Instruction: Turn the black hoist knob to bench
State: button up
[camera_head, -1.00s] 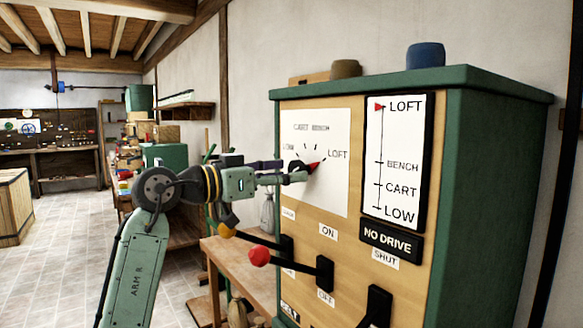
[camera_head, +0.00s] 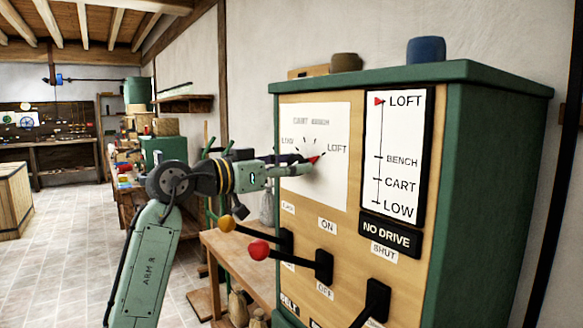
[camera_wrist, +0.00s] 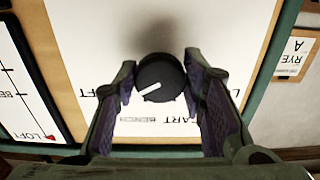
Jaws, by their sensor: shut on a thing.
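The black hoist knob (camera_wrist: 160,80) sits between my gripper's two fingers in the wrist view, and its white line points to the lower left. My gripper (camera_wrist: 160,72) is shut on the knob, one finger against each side. In the head view my gripper (camera_head: 298,165) reaches the white dial plate (camera_head: 335,185) and hides most of the knob.
Below the dial are a yellow-tipped lever (camera_head: 227,223), a red-tipped lever (camera_head: 259,250) and a black lever (camera_head: 376,300). A NO DRIVE sign (camera_head: 390,233) is under the scale. A wooden bench (camera_head: 235,255) stands left of the green cabinet (camera_head: 490,190).

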jog(key=c, duration=0.4)
jog(key=shift+o, duration=0.2)
jog(key=shift+n, duration=0.3)
jog(key=shift+n+p, duration=2)
jog(key=shift+n, duration=1.6)
jog(key=o, duration=1.2)
jog(key=shift+c, duration=0.2)
